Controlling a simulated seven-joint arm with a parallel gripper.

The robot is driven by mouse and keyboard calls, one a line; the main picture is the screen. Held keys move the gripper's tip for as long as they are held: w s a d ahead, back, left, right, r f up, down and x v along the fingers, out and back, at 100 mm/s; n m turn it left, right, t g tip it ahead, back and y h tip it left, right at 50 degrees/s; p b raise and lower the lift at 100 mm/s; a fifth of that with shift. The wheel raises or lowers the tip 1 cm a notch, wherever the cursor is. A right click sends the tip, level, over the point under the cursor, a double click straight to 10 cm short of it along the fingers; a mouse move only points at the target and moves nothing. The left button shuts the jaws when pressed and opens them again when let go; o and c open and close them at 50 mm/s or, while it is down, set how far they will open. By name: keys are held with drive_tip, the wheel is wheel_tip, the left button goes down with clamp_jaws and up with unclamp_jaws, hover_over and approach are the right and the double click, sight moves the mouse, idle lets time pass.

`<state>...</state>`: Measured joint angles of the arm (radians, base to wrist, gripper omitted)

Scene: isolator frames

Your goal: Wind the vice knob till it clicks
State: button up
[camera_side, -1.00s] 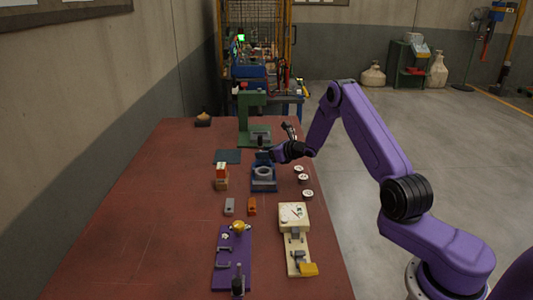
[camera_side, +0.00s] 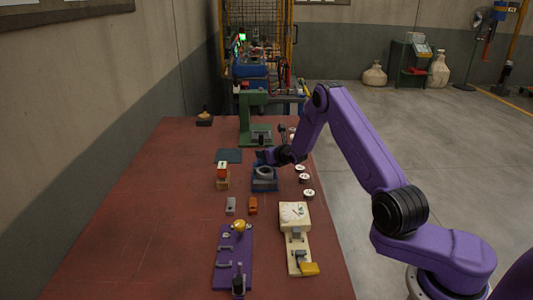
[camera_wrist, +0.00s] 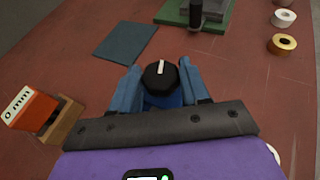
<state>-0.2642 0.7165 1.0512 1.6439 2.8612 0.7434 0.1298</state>
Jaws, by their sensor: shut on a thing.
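The blue vice (camera_side: 264,184) stands on the red table with a grey ring-shaped part (camera_side: 264,171) on it. Its black round knob (camera_wrist: 161,80) has a white pointer mark that points almost straight up in the wrist view. My gripper (camera_wrist: 161,88) is shut on the knob, with one blue finger on each side. In the side view my gripper (camera_side: 267,157) is at the far end of the vice and hides the knob. Most of the vice is hidden in the wrist view.
An orange block marked "0 mm" on a wooden block (camera_wrist: 62,121) stands left of my gripper. A dark green mat (camera_side: 228,156) and a green machine stand (camera_side: 256,120) lie beyond. Several small rolls (camera_side: 300,168) stand right of the vice.

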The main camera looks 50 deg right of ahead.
drive_tip(key=o, duration=1.1)
drive_tip(key=shift+c, duration=0.2)
drive_tip(key=v, duration=1.7)
drive_tip(key=shift+s, duration=0.2)
drive_tip(key=shift+a, duration=0.1)
